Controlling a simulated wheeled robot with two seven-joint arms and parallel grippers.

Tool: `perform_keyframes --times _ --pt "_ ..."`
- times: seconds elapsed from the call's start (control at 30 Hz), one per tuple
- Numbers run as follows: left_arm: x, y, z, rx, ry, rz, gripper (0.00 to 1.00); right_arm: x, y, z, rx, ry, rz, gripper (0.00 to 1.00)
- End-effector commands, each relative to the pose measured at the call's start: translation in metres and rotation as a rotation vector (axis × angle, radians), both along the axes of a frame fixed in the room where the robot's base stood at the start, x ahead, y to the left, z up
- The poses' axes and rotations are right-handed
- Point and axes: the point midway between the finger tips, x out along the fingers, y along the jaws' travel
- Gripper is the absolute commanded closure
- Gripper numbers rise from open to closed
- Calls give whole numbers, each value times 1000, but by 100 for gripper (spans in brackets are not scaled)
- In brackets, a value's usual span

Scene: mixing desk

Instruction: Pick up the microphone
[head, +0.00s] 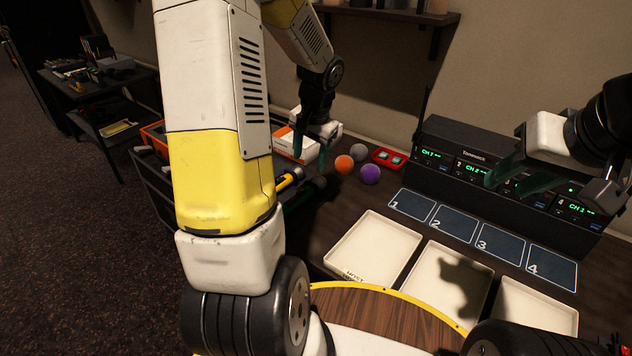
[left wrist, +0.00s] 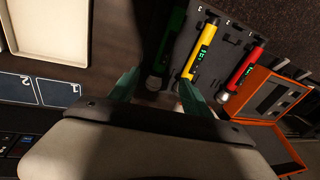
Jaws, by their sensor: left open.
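In the left wrist view, a green microphone (left wrist: 168,45), a yellow microphone (left wrist: 202,48) and a red microphone (left wrist: 242,72) lie side by side on a dark numbered holder. In the head view, the yellow microphone (head: 289,179) shows partly behind my left arm. My left gripper (head: 309,153) is open above that end of the desk. In the left wrist view, its fingers (left wrist: 157,92) straddle the head end of the green microphone, with one finger near the yellow one's end. Contact cannot be told. My right gripper (head: 520,175) is open and empty before the receivers.
Receivers (head: 450,160) stand along the wall. Numbered pads (head: 453,224) and white trays (head: 373,250) fill the desk's right. Orange (head: 344,164), purple (head: 370,174) and grey balls (head: 359,152) lie near my left gripper. An orange case (left wrist: 262,110) sits beside the red microphone.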

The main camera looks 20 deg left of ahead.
Motion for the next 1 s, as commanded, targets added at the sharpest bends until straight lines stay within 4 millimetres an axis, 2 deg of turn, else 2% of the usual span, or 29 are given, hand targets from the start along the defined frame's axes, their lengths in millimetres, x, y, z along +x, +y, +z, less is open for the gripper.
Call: perform_keyframes --times 0.03,0.2,0.67,0.9,1.0 --pt "8 5 -21 7 29 -11 43 0 0 0 0 0 0 64" --pt "24 15 -63 25 74 -46 43 0 0 0 0 0 0 64" --pt "30 25 -115 30 93 -58 43 0 0 0 0 0 0 64" --pt "32 30 -149 30 93 -57 43 0 0 0 0 0 0 64" --pt "33 31 -155 31 92 -59 43 0 0 0 0 0 0 64"
